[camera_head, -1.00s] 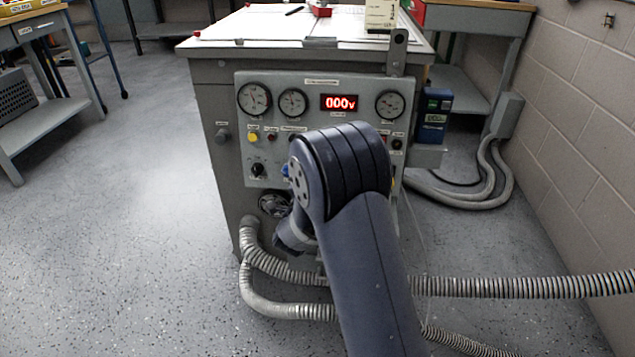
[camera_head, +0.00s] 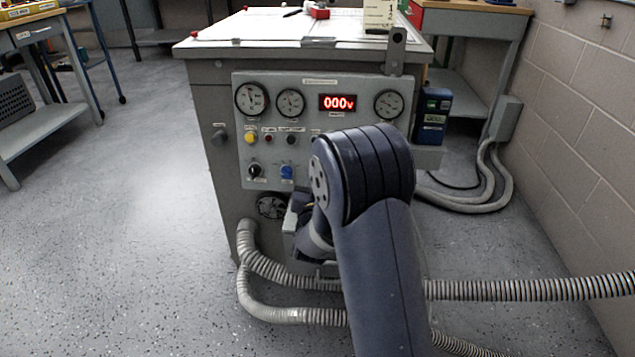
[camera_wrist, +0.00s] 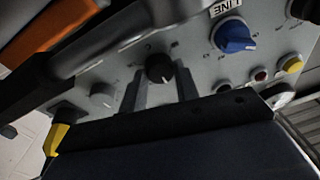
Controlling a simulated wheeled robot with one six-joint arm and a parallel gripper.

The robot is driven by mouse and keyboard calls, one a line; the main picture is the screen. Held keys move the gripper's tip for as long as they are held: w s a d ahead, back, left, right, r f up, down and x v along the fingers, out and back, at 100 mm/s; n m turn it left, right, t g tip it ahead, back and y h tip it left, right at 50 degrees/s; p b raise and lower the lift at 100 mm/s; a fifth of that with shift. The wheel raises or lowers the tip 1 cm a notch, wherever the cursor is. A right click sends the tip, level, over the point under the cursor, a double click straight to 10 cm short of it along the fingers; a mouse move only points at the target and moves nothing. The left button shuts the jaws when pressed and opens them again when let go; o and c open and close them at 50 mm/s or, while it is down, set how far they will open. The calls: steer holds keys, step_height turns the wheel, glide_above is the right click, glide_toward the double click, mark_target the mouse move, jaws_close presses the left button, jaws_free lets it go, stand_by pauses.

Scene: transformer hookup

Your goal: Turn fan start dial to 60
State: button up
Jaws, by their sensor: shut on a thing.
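In the wrist view a black dial (camera_wrist: 159,65) with a small pale mark sits on the grey panel, with a scale around it too blurred to read. I take it for the fan start dial, but its name label is not legible. My gripper (camera_wrist: 163,82) has one finger on each side of this dial and is shut on it. In the head view my own arm hides the dial and the fingertips. The control panel (camera_head: 318,84) there has round gauges and a red display (camera_head: 338,102) reading 000v.
A blue knob (camera_wrist: 234,37) marked LINE is beside the held dial; it also shows in the head view (camera_head: 287,172), next to another black knob (camera_head: 254,170). Ridged hoses (camera_head: 520,288) cross below the panel.

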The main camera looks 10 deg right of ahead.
steer(key=shift+d+r+n+g+y+p, duration=0.15)
steer(key=shift+n+g+y+p, duration=0.8)
steer(key=shift+n, duration=3.2)
steer(key=shift+a+r+n+g+y+p, duration=0.15)
steer(key=shift+n+p, duration=1.45)
steer(key=shift+n, duration=2.5)
steer(key=shift+d+r+n+g+y+p, duration=0.15)
steer(key=shift+n+g+y+p, duration=0.8)
steer(key=shift+n, duration=3.2)
steer(key=shift+f+t+h+p, duration=0.1)
steer(key=shift+t+h+p, duration=0.25)
steer(key=shift+p, duration=0.05)
steer(key=o, duration=1)
steer(key=shift+c, duration=0.2)
steer(key=shift+s, duration=0.1)
steer(key=p+v, duration=0.2)
steer(key=v, duration=0.8)
steer(key=shift+s+p, duration=0.3)
steer(key=shift+p, duration=0.05)
